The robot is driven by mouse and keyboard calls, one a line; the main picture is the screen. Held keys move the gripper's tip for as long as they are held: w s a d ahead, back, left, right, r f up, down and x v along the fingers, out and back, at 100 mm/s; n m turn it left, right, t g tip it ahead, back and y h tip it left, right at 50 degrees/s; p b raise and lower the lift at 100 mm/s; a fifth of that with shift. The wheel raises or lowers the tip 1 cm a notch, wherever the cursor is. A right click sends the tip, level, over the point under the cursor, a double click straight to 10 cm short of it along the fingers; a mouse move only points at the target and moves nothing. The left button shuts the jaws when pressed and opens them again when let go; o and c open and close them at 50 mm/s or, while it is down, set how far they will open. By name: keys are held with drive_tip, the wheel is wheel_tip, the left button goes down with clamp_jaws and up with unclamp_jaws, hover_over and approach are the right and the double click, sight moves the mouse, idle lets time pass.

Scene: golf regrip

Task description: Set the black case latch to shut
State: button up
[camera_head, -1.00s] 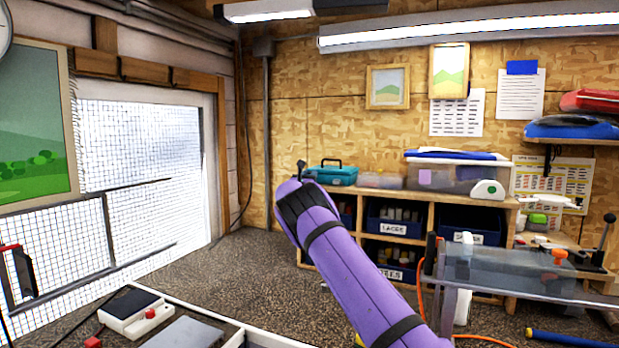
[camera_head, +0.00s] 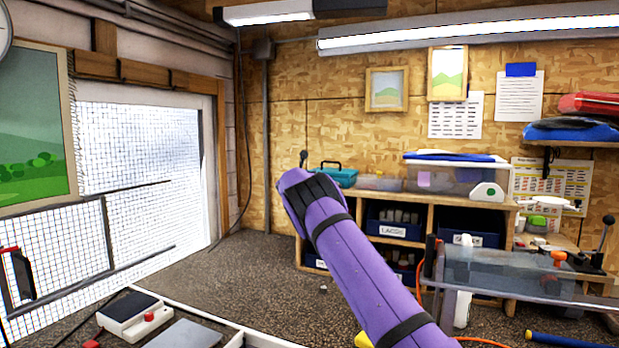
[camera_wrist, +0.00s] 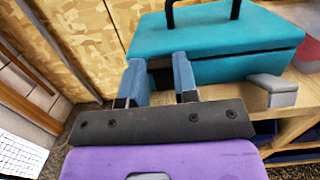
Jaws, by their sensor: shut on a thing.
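The teal case (camera_wrist: 235,38) with a black handle stands on the wooden shelf unit in the wrist view. The head view shows it (camera_head: 340,177) partly behind my purple arm. My gripper (camera_wrist: 160,80) is at the front left of the case, with its two blue fingers against that side. A dark piece, seemingly the black case latch (camera_wrist: 160,72), shows between the fingers, and they are shut on it. The fingers cover part of it, so its position is hard to tell. In the head view my arm hides the fingers.
A grey block (camera_wrist: 272,88) sits at the case's front right. A clear bin (camera_head: 455,178) stands further right on the shelf unit (camera_head: 425,197). A clear-topped bench (camera_head: 520,275) is at the right. The floor at left of my arm is mostly clear.

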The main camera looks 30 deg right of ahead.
drive_tip(key=o, duration=0.9)
drive_tip(key=shift+a, duration=0.15)
drive_tip(key=v, duration=1)
drive_tip(key=shift+s+a, duration=0.2)
